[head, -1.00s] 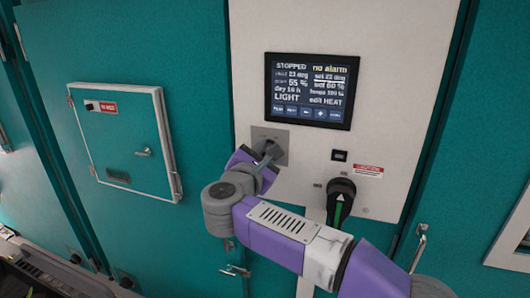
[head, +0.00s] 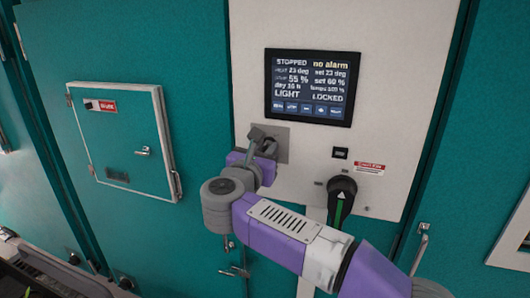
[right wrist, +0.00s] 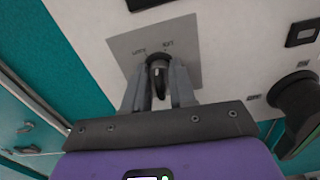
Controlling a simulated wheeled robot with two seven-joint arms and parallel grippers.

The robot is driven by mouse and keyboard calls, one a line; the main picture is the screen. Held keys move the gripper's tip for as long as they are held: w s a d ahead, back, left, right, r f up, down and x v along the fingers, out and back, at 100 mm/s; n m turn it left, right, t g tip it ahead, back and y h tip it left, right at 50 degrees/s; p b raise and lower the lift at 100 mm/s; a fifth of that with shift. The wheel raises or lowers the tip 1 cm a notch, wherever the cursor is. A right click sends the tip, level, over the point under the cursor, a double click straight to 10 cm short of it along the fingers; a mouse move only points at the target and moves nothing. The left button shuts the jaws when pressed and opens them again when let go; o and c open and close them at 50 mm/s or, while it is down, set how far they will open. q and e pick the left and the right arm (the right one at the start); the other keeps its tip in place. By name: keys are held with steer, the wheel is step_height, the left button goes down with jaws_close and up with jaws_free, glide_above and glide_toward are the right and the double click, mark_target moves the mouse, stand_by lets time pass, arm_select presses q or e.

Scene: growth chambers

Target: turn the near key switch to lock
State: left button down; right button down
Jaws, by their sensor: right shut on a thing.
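The near key switch has a grey square plate (head: 281,157) on the white panel, below the screen. The plate (right wrist: 190,42) fills the upper middle of the right wrist view, with small labels too blurred to read surely. My right gripper (head: 263,142) is at the plate and hides much of the switch. In the right wrist view its fingers (right wrist: 159,84) are shut on the dark key (right wrist: 158,75), one on each side. The screen (head: 311,88) reads STOPPED, no alarm and LOCKED. My left gripper is not in view.
A black rotary handle (head: 341,197) with a green stripe sits right of my wrist, close to my arm. A small black switch (head: 340,153) and a red caution label (head: 370,168) are above it. A teal door box (head: 125,145) stands out at left.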

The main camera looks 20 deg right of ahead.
steer(key=n, duration=0.3)
steer(key=shift+n, duration=0.4)
steer(key=shift+n+p, duration=0.45)
steer(key=shift+n, duration=1.05)
steer(key=c, duration=1.3)
jaws_free()
steer(key=shift+o, duration=0.2)
steer(key=b+v, duration=0.1)
steer(key=v, duration=0.6)
steer(key=shift+s+a+b, duration=0.15)
steer(key=shift+s+b, duration=0.1)
steer(key=shift+b, duration=0.1)
steer(key=shift+f, duration=0.1)
